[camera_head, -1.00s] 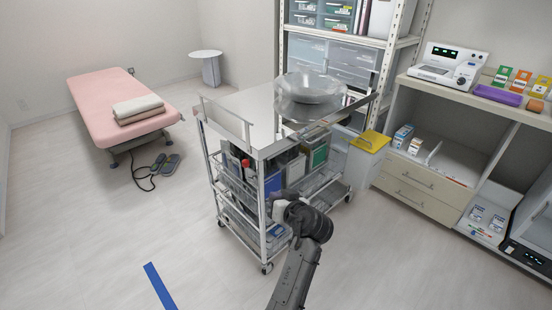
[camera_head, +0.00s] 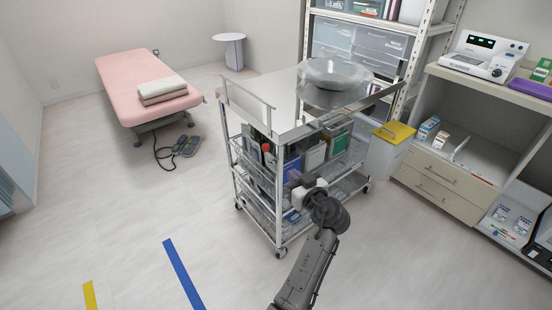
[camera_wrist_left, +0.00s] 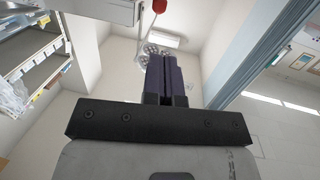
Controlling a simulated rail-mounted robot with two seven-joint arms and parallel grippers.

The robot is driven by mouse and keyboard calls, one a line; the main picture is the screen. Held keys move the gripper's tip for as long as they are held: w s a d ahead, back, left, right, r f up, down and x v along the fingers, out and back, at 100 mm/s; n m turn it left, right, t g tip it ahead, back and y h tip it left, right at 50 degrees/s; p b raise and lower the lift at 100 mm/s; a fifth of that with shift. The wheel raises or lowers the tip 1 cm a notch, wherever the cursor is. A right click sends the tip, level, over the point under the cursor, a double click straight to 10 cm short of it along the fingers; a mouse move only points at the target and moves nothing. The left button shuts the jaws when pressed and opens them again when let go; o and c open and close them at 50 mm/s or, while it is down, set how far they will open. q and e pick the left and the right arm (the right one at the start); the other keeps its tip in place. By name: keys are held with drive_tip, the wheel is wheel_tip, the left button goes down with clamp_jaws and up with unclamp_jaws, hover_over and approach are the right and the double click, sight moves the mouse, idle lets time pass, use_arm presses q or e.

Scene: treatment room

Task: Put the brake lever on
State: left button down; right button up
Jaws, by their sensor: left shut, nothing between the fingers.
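A wheeled steel cart (camera_head: 262,92) stands in the middle of the head view. Its front caster (camera_head: 280,253) and left caster (camera_head: 238,206) are on the floor; they are too small to make out a brake lever on them. My left gripper (camera_head: 294,178) is in front of the cart's near side, at shelf height, and covers part of the baskets. In the left wrist view its two dark fingers (camera_wrist_left: 165,78) are together with nothing between them. A red rounded thing (camera_wrist_left: 160,6) shows at the top edge there. My right gripper is not in view.
A clear-covered round basin (camera_head: 334,82) is on the cart top. A bin with a yellow lid (camera_head: 394,132) and a drawer cabinet (camera_head: 445,183) stand to the right. A pink bed (camera_head: 140,75) and foot pedals (camera_head: 186,146) are at left. The left front floor is clear.

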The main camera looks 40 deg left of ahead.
sight(267, 149)
use_arm(q)
drive_tip(key=b+x, duration=0.5)
drive_tip(key=x, duration=0.6)
drive_tip(key=shift+w+a+f, duration=0.1)
drive_tip(key=shift+w+a, duration=0.1)
drive_tip(key=shift+a, duration=0.15)
drive_tip(key=shift+b+x, duration=0.35)
drive_tip(key=shift+x, duration=0.7)
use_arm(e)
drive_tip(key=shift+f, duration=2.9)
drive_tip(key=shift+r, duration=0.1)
